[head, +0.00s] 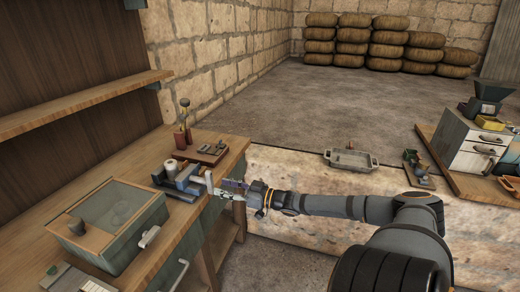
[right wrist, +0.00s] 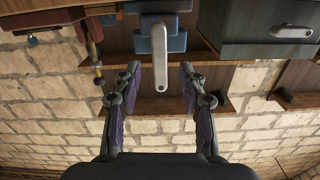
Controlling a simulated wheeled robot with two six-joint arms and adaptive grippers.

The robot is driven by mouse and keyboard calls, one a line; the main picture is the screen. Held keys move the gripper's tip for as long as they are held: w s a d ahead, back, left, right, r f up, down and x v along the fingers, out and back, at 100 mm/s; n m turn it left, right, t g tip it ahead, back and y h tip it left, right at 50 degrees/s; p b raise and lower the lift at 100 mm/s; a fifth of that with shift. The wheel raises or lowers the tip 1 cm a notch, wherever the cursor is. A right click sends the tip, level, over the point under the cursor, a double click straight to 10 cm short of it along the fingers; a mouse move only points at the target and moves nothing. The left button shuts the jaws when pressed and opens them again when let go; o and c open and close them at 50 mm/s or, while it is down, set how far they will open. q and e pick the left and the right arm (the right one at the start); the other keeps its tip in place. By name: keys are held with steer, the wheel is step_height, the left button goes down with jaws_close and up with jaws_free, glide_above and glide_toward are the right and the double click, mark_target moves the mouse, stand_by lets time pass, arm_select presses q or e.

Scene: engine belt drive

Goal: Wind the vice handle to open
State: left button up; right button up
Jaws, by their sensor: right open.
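The blue-grey vice (head: 185,180) stands at the edge of the wooden workbench. Its pale, flat handle (head: 210,183) is on the side toward my right arm. In the right wrist view the handle (right wrist: 160,58) is a light grey bar lying lengthwise in front of the blue vice body (right wrist: 160,20). My right gripper (head: 224,188) is at the bench edge beside the handle. In the wrist view its fingers (right wrist: 160,78) are open, one on each side of the handle's free end, with gaps on both sides. My left gripper is not in view.
A green-grey box with a glass lid (head: 110,215) sits on the bench near the vice. A red-brown tool stand (head: 200,148) is behind it. A shelf (head: 80,103) hangs on the left wall. A tray (head: 351,160) lies on the stone ledge.

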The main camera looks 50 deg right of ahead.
arm_select(q)
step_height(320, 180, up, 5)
steer(key=p, duration=0.3)
arm_select(e)
steer(key=v, duration=0.4)
arm_select(q)
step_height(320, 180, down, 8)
steer(key=b, duration=0.8)
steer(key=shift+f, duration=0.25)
arm_select(e)
steer(key=s+d+f+m+g+h, duration=0.1)
steer(key=s+d+f+g+h, duration=0.1)
steer(key=f, duration=1.1)
steer(key=s+d+f+m+g+h, duration=0.1)
steer(key=s+f+h, duration=0.3)
steer(key=f, duration=1)
steer(key=shift+s+d+f+m+g+h, duration=0.3)
steer(key=shift+s+d+m+g+h, duration=0.15)
steer(key=shift+d, duration=0.4)
steer(key=shift+w, duration=0.1)
